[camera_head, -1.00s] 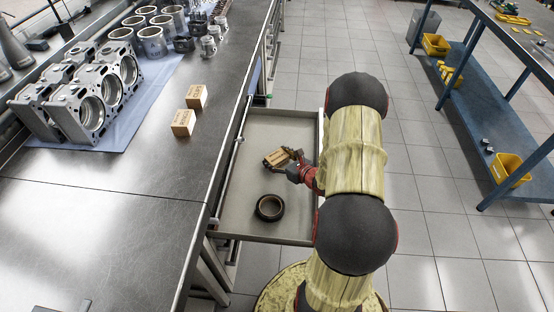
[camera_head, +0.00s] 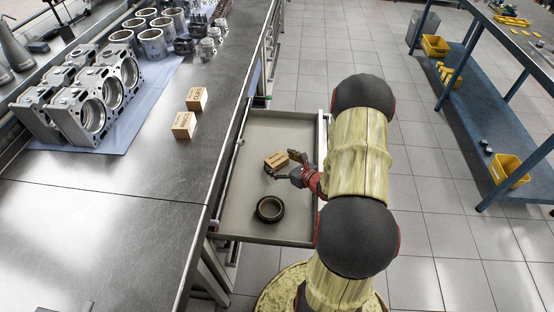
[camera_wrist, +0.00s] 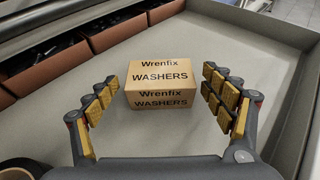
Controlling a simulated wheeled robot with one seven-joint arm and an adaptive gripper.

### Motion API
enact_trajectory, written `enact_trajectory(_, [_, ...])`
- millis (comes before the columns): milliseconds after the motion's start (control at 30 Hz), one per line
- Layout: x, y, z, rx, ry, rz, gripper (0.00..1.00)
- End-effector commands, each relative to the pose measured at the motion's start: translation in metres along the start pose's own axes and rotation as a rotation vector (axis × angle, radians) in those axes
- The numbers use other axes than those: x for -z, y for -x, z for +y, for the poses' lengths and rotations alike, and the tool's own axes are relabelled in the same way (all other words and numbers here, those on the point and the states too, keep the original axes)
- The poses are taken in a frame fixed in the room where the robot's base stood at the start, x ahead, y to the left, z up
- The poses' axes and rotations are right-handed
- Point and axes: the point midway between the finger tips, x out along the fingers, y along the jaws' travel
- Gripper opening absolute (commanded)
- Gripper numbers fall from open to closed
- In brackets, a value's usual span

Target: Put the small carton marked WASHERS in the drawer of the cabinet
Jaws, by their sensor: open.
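The small carton marked WASHERS (camera_wrist: 160,82) sits on the floor of the open drawer (camera_head: 240,195). In the head view the carton (camera_head: 276,160) lies in the drawer's middle part. My gripper (camera_wrist: 164,102) is open, with one padded finger on each side of the carton and a visible gap to it. In the head view my gripper (camera_head: 285,165) reaches into the drawer from the right, just beside the carton. The label reads Wrenfix WASHERS on the faces that show.
A dark ring (camera_head: 270,209) lies in the drawer nearer the front of the picture. Two cartons (camera_head: 184,125) stand on the workbench (camera_head: 110,210) beside engine parts (camera_head: 90,105). A blue shelf (camera_head: 480,120) is at right.

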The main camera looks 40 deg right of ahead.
Motion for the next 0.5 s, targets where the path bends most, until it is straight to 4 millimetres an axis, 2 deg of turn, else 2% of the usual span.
enact_trajectory(33, [-0.004,0.013,-0.002,0.005,-0.003,-0.001,0.82])
enact_trajectory(200, [-0.004,0.050,-0.002,0.006,-0.003,-0.001,0.82])
enact_trajectory(400, [-0.003,0.082,-0.001,0.003,-0.001,-0.001,0.82])
enact_trajectory(500, [-0.002,0.091,-0.001,0.003,-0.001,-0.001,0.82])
